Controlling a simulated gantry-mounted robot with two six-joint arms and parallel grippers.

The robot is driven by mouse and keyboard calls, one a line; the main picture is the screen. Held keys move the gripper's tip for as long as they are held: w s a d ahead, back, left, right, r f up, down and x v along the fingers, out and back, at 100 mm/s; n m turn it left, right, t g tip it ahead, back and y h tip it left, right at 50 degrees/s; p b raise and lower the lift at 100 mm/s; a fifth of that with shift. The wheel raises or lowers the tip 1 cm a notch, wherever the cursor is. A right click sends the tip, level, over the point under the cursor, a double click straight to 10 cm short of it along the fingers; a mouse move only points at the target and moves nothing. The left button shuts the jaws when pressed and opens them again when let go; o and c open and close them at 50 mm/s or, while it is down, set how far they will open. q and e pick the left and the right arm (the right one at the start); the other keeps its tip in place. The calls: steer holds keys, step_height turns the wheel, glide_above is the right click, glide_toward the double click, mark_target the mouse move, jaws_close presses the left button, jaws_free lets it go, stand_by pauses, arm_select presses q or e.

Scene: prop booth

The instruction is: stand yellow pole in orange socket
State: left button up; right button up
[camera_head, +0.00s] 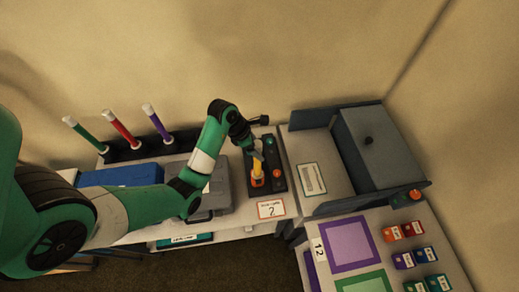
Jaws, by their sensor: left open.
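A short yellow piece (257,167), which looks like the yellow pole, shows over a dark panel in the middle. Orange shows around its lower end (257,182); it is too small to tell whether this is the socket and whether the pole sits in it. My left gripper (255,152) is open at the top of the yellow piece, very close to it; I cannot tell if they touch. The gripper and wrist partly hide the piece's upper part. My right gripper is not in view.
A rack (140,150) holds green, red and purple poles at the back left. A grey case (218,190) and a blue box (120,175) lie under my left arm. A grey cabinet (375,150) stands at the right. Small coloured blocks (410,255) sit at the front right.

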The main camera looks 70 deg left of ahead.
arm_select(q)
steer(key=p+v, duration=0.5)
steer(key=v, duration=0.4)
stand_by(0.6)
